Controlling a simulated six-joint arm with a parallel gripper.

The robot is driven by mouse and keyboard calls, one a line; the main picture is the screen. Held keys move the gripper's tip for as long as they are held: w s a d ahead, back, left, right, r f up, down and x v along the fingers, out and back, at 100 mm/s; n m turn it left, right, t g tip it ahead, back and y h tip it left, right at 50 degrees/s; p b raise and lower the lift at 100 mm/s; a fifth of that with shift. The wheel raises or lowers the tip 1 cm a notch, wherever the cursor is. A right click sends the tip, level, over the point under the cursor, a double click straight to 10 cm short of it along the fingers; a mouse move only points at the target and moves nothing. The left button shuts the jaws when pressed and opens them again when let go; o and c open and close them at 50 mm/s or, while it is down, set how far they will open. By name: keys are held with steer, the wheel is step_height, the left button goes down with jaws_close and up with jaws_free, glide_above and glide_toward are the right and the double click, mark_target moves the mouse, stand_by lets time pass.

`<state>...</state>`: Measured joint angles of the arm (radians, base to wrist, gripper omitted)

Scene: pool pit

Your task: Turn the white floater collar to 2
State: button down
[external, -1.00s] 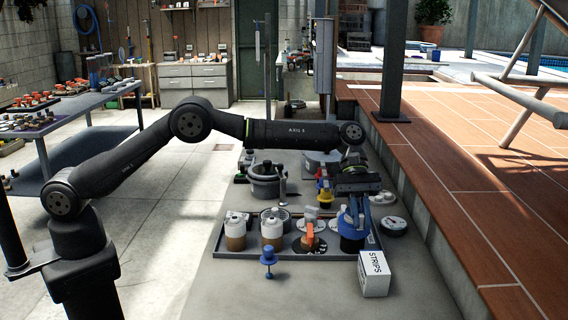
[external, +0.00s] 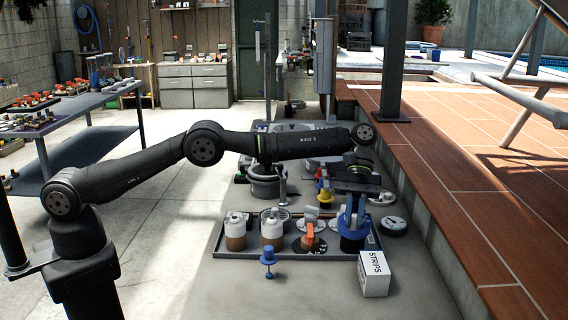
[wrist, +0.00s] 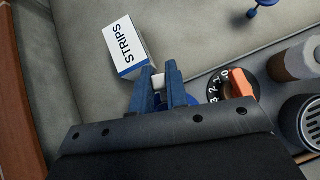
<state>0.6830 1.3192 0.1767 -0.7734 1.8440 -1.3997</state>
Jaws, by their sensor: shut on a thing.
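My gripper (wrist: 159,82) has two blue fingers and points down at the right end of the tray. It is shut on a small white piece (wrist: 158,80) that shows between the fingertips in the wrist view. I cannot tell whether this piece belongs to the white floater collar; the fingers and palm hide most of what is below. In the external view a dark, blue-topped body (external: 352,244) stands right under the fingers. Two white-topped jars with tan lower parts, one (external: 235,231) left of the other (external: 272,229), stand apart from my gripper.
A black numbered dial with an orange handle (external: 310,237) is close to the left of my gripper; it also shows in the wrist view (wrist: 240,84). A STRIPS box (external: 374,273) stands at the tray's front right. A blue stemmed piece (external: 268,261) stands before the grey tray (external: 225,260).

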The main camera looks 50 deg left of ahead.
steer(key=c, duration=1.4)
jaws_free()
steer(key=shift+r, duration=0.1)
step_height(320, 180, up, 3)
steer(key=shift+r, duration=0.2)
steer(key=shift+s+r, duration=0.15)
steer(key=shift+r, duration=0.2)
steer(key=s+d+r, duration=0.2)
steer(key=s+r, duration=0.4)
steer(key=s, duration=0.5)
steer(key=shift+r, duration=0.35)
steer(key=shift+s+d, duration=0.1)
steer(key=shift+c, duration=0.3)
